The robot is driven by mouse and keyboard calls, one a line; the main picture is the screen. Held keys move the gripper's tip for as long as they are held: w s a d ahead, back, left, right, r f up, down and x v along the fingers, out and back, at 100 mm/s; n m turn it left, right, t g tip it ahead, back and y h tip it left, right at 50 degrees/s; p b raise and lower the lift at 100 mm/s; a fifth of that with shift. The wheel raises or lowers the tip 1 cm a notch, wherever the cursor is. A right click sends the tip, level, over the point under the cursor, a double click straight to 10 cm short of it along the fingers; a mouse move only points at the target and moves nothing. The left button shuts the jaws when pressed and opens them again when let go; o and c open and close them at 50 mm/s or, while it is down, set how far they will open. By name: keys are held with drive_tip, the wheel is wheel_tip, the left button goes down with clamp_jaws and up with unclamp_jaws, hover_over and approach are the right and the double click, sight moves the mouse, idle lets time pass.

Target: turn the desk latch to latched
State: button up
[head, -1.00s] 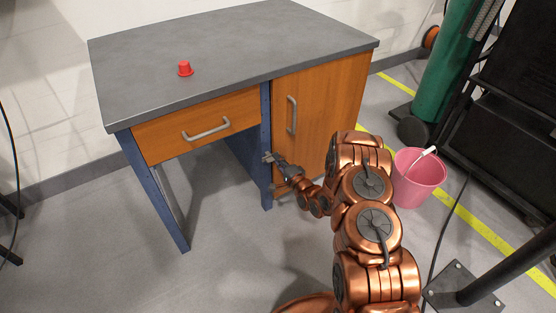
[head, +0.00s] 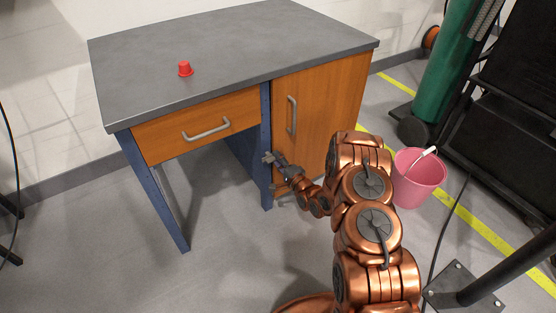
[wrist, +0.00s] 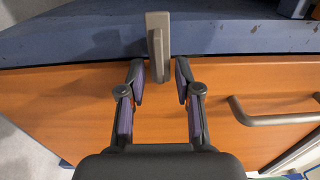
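The desk latch (wrist: 158,42) shows in the wrist view as a grey-beige lever. Its upper end lies over the blue desk frame (wrist: 90,40) and its lower end reaches over the orange door (wrist: 70,100). My gripper (wrist: 160,75) is open, with one finger on each side of the lever's lower end. Narrow gaps seem to remain between lever and fingers. In the head view my gripper (head: 275,172) is at the blue post left of the cabinet door (head: 325,110); the latch is too small there to make out clearly.
The door handle (wrist: 270,115) is right of my gripper in the wrist view. A drawer (head: 195,120) is left of the post. A red button-like object (head: 185,70) stands on the desk top (head: 240,45). A pink bucket (head: 418,180) stands on the floor at right.

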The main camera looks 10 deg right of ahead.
drive_tip(key=v, duration=1.2)
idle(0.6)
drive_tip(key=s+d+r+n+g+h+p, duration=0.25)
drive_tip(key=r+p, duration=0.25)
drive_tip(key=r, duration=0.5)
drive_tip(key=s+d+r+n+g+h+p, duration=0.15)
drive_tip(key=r+n+g+p, duration=0.35)
drive_tip(key=r, duration=0.5)
drive_tip(key=s+d+r+n+g+h+p, duration=0.1)
drive_tip(key=r+n+g+h+p, duration=0.15)
drive_tip(key=r+p, duration=0.55)
drive_tip(key=s+a+r+n+g+p, duration=0.1)
drive_tip(key=s+a+r+g+p, duration=0.2)
drive_tip(key=s+r, duration=0.7)
drive_tip(key=s+a+r+n+g+p, duration=0.2)
drive_tip(key=s+a+r+g+p, duration=0.1)
drive_tip(key=s+r, duration=0.8)
drive_tip(key=s+a+r+n+g+p, duration=0.1)
drive_tip(key=s+a+r+g+p, duration=0.2)
drive_tip(key=s+r, duration=0.7)
drive_tip(key=s+a+y+p, duration=0.1)
drive_tip(key=s+p, duration=0.1)
drive_tip(key=s, duration=0.4)
drive_tip(key=shift+s+a+r+n+p, duration=0.15)
drive_tip(key=shift+s+r+n+p, duration=0.15)
drive_tip(key=shift+s+p, duration=0.1)
